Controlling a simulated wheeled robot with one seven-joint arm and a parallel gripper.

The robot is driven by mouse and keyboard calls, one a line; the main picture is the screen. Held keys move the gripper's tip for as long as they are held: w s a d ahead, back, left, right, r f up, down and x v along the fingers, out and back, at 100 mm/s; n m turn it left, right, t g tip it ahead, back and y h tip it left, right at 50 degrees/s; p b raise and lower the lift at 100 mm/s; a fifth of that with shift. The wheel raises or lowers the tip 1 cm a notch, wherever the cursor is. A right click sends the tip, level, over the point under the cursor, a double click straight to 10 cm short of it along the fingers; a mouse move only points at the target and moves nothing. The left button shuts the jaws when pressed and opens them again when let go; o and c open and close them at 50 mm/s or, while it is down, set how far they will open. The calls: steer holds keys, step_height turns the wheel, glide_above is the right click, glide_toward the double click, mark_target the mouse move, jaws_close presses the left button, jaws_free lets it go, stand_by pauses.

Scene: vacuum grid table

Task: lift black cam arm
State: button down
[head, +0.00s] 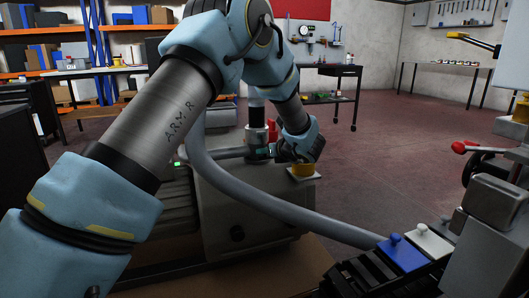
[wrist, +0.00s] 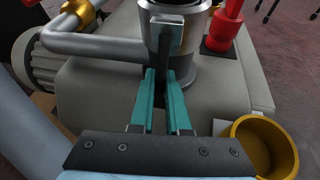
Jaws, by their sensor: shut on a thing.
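The black cam arm (wrist: 163,60) is a narrow dark lever in the wrist view, on the front of a grey metal cylinder (wrist: 188,68). A pale metal block (wrist: 166,36) sits at its upper end. My gripper's teal fingers (wrist: 163,78) are shut on the lever, one on each side. In the head view my gripper (head: 270,150) reaches in beside the cylinder (head: 257,118) from the right. The lever cannot be made out there, and its lower part is hidden between my fingers.
A red fitting (wrist: 222,30) stands right of the cylinder. A yellow cup (wrist: 264,147) is close to my gripper's right. A grey pipe (wrist: 95,45) runs at left. In the head view, a thick grey hose (head: 290,212) crosses toward blue and white blocks (head: 402,252).

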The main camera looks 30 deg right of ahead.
steer(key=shift+r+p, duration=0.1)
steer(key=shift+p, duration=0.25)
stand_by(0.4)
steer(key=g+p, duration=0.1)
steer(key=p, duration=0.2)
steer(key=s+r+g+p, duration=0.1)
steer(key=p, duration=0.2)
steer(key=shift+a+r+p, duration=0.1)
steer(key=shift+r+p, duration=0.1)
steer(key=shift+p, duration=0.15)
steer(key=shift+s+r+m+g+y+p, duration=0.35)
steer(key=shift+g+p, duration=1.3)
steer(key=shift+p, duration=2)
steer(key=shift+s+r+m+g+p, duration=0.1)
steer(key=shift+s+r+g+p, duration=0.35)
steer(key=shift+g+p, duration=2.2)
steer(key=shift+s+r+m+g+y+p, duration=0.15)
steer(key=shift+r+g+p, duration=0.45)
steer(key=shift+p, duration=4.05)
steer(key=c, duration=0.9)
jaws_free()
